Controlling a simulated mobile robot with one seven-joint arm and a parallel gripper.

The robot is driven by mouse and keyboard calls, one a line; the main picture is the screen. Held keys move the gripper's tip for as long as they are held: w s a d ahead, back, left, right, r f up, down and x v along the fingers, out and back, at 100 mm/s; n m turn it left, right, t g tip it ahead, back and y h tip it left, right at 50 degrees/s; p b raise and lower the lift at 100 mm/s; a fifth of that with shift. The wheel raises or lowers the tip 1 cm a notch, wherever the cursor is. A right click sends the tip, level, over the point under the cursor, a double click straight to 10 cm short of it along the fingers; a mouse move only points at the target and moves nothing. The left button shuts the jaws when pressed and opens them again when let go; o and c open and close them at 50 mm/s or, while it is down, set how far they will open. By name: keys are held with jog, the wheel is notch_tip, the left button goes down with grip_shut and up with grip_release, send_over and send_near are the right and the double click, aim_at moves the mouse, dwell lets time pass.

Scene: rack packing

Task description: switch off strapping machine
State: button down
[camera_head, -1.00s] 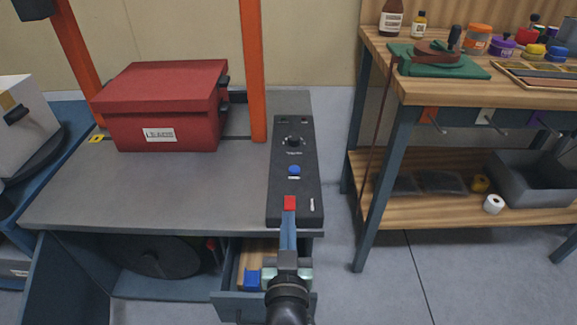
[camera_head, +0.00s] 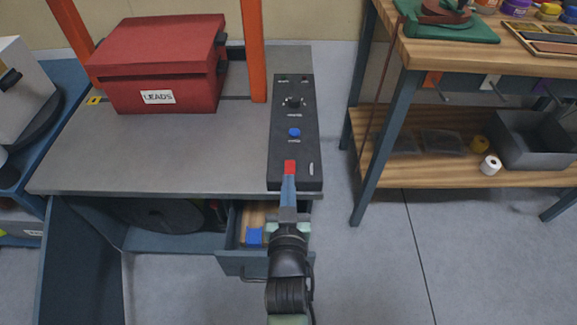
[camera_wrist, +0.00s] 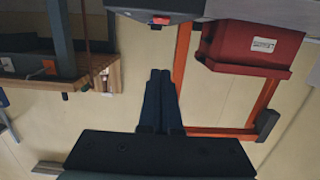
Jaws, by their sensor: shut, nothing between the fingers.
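The strapping machine (camera_head: 170,150) has a grey tabletop with an orange arch. Its black control panel (camera_head: 282,150) runs along the right edge. On the panel are a dark knob (camera_head: 293,102), a blue button (camera_head: 294,132), a red switch (camera_head: 290,167) at the near end and a small pale marking. The red switch also shows at the panel's edge in the wrist view (camera_wrist: 160,20). My gripper (camera_head: 288,180) is shut and empty, its blue fingers just in front of the red switch. I cannot tell whether they touch it. Fingers show together in the wrist view (camera_wrist: 160,75).
A red box labelled LEADS (camera_head: 160,65) sits on the tabletop under the arch. An open drawer (camera_head: 240,262) below the panel holds a blue item (camera_head: 254,236). A wooden workbench (camera_head: 450,55) stands at right, with a floor gap between.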

jog(key=b, duration=0.2)
send_over(288, 171)
jog(key=s, duration=0.1)
jog(key=shift+s+d+f, duration=0.1)
jog(key=shift+s+f, duration=0.1)
jog(key=shift+f, duration=0.3)
jog(key=shift+w+f+b, duration=0.15)
jog(key=shift+w+f, duration=0.05)
jog(key=shift+f, duration=0.4)
jog(key=shift+w+f+b, duration=0.15)
jog(key=shift+w+f, duration=0.05)
jog(key=shift+f, duration=0.4)
jog(key=shift+w+f, duration=0.1)
jog(key=shift+f, duration=0.7)
jog(key=shift+r, duration=0.1)
jog(key=shift+w+g+p, duration=0.1)
jog(key=shift+g+p, duration=0.3)
jog(key=shift+p, duration=0.15)
jog(key=shift+f, duration=0.35)
jog(key=r+p, duration=0.2)
jog(key=r, duration=0.1)
jog(key=r+p, duration=0.1)
jog(key=r, duration=0.1)
jog(key=shift+w+p, duration=0.3)
jog(key=shift+w, duration=0.05)
jog(key=s+r+p, duration=0.2)
jog(key=s, duration=0.7)
jog(key=shift+s+r, duration=0.25)
jog(key=shift+r, duration=0.05)
